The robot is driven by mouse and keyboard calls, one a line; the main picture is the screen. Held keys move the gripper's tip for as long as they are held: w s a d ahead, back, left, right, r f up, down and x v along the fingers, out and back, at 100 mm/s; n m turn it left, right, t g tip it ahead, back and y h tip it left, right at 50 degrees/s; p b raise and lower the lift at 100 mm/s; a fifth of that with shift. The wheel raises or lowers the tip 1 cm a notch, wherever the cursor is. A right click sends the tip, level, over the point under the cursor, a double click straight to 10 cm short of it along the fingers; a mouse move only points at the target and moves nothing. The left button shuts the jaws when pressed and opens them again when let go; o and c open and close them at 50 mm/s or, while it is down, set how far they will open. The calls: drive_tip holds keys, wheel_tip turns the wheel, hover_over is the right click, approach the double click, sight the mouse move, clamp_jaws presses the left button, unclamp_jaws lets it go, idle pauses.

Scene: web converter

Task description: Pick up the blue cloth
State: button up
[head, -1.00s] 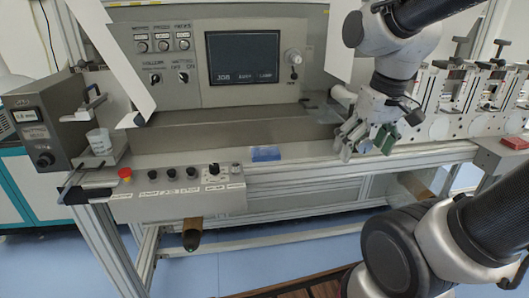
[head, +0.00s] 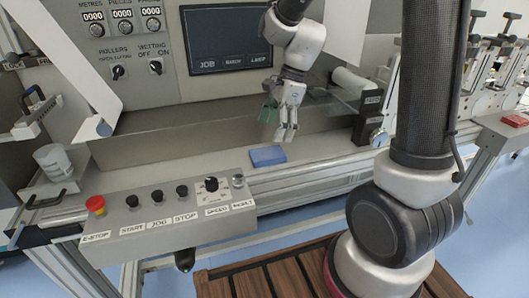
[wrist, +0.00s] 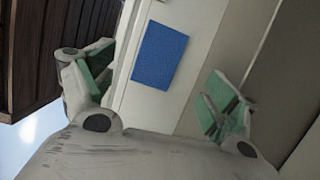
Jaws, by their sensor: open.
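The blue cloth (head: 267,156) lies flat, as a small folded rectangle, on the light ledge of the machine, right of the button panel. My gripper (head: 279,134) is above and slightly behind it in the head view, pointing down. In the wrist view the cloth (wrist: 160,55) shows beyond and between the two spread fingers with green pads. My gripper (wrist: 155,92) is open and empty, apart from the cloth.
A control box (head: 170,210) with a red emergency stop and several knobs stands left of the cloth. A grey cup (head: 54,162) sits at the far left. Rollers and brackets (head: 490,75) stand at the right. The ledge around the cloth is clear.

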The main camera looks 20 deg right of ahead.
sight(268, 153)
drive_tip(key=shift+m, duration=0.4)
drive_tip(key=shift+a+f, duration=0.1)
drive_tip(key=shift+f, duration=0.2)
drive_tip(key=x, duration=0.7)
drive_tip(key=shift+d+f, duration=0.2)
drive_tip(key=c, duration=1)
